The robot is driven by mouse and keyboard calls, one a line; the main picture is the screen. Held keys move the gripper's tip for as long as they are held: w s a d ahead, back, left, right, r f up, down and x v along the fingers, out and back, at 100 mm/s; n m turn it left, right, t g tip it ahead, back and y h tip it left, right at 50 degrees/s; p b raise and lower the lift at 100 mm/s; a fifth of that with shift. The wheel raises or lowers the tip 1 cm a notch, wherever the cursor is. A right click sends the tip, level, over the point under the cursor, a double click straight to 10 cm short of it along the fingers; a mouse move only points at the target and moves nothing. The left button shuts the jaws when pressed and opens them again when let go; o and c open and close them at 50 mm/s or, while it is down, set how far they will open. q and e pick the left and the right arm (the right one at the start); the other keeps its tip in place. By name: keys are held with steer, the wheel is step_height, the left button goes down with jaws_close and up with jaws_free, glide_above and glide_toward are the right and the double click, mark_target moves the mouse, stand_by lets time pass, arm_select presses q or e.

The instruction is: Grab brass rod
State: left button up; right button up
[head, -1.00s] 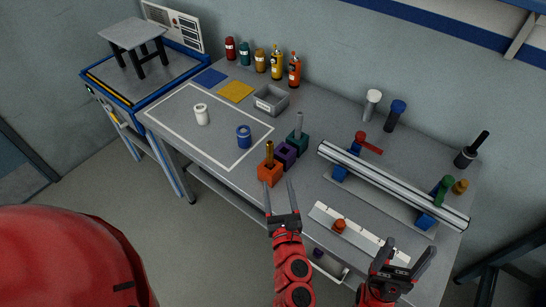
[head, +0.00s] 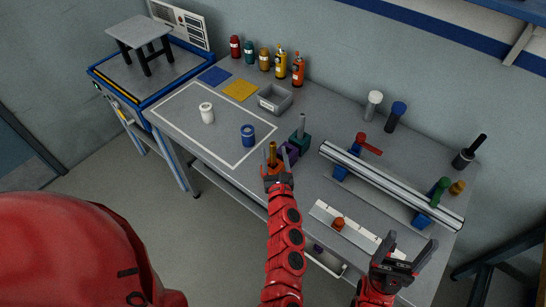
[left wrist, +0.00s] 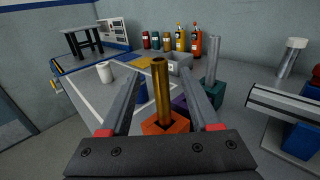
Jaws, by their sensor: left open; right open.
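The brass rod (head: 272,152) stands upright in an orange block (head: 266,170) on the workbench. In the left wrist view the rod (left wrist: 161,90) rises between the two open fingers of my left gripper (left wrist: 160,95), and the orange block (left wrist: 165,126) shows below it. The fingers appear apart from the rod on both sides. In the head view my left gripper (head: 277,178) covers part of the orange block. My right gripper (head: 408,258) is open and empty near the bench's front right edge.
A purple block (head: 290,153) and a teal block (head: 302,140) with a grey rod (head: 301,124) stand right behind the orange one. A blue spool (head: 248,135) and a white spool (head: 206,113) stand to the left. A metal rail (head: 390,186) lies to the right.

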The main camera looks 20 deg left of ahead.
mark_target(273, 150)
arm_select(q)
steer(key=p+x, duration=0.1)
steer(key=x, duration=0.2)
steer(key=shift+w+f, duration=0.1)
jaws_close()
stand_by(1.4)
